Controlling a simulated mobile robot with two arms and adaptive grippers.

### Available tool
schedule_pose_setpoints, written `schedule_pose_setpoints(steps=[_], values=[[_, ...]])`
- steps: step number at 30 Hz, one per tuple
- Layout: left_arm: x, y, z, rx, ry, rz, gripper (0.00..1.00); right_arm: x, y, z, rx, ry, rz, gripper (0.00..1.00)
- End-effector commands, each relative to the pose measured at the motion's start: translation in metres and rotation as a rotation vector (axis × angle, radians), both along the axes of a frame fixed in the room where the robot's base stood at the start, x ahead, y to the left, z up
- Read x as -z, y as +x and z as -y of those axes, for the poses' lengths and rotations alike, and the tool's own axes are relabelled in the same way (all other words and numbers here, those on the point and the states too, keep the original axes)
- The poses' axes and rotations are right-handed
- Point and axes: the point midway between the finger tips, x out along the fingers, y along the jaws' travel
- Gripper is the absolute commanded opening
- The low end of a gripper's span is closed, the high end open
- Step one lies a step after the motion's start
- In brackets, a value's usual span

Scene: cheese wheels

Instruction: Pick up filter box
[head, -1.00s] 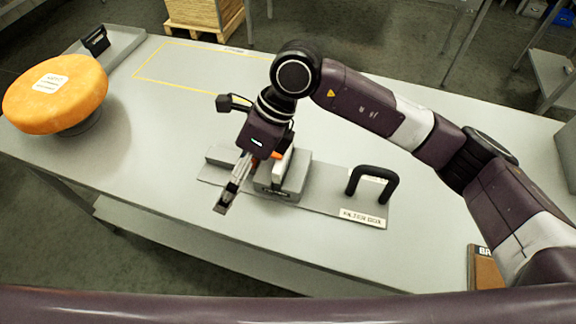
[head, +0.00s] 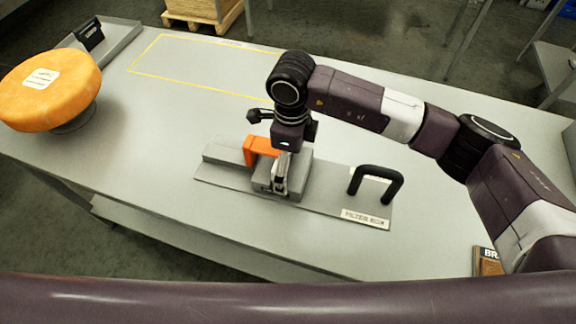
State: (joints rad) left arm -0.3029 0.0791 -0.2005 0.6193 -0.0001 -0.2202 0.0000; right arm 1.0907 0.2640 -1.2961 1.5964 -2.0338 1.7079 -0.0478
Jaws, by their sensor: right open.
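A flat grey plate (head: 330,207) lies on the table, with a label (head: 366,218) that appears to read "FILTER BOX" at its right end. Grey blocks (head: 298,178) stand on its left half, with an orange part (head: 258,148) rising from them. A black arched handle (head: 376,184) stands near the label. My right gripper (head: 279,190) points down over the front of the grey blocks, just right of the orange part. It is open; whether it touches the blocks cannot be told. It hides part of the blocks. My left gripper is not in view.
An orange cheese wheel (head: 50,92) sits on a dark round stand at the left. A grey tray (head: 122,40) with a black item lies behind it. A yellow outline (head: 160,75) marks clear table. A brown box (head: 487,262) is at the right front.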

Motion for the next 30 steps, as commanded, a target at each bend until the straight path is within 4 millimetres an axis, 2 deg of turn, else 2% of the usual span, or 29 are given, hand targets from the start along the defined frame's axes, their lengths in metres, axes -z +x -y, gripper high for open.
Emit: schedule_pose_setpoints(steps=[1,5,12,30], values=[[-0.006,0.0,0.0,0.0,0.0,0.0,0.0,0.005,-0.001,0.0,0.002,-0.001,-0.003,1.0],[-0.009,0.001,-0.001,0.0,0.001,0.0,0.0,0.018,0.0,0.0,0.0,-0.001,-0.001,1.0],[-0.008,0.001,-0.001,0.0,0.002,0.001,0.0,0.021,0.0,0.0,-0.001,0.001,0.001,1.0],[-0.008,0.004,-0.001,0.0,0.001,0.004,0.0,0.018,0.001,-0.001,0.0,0.005,0.005,0.37]])
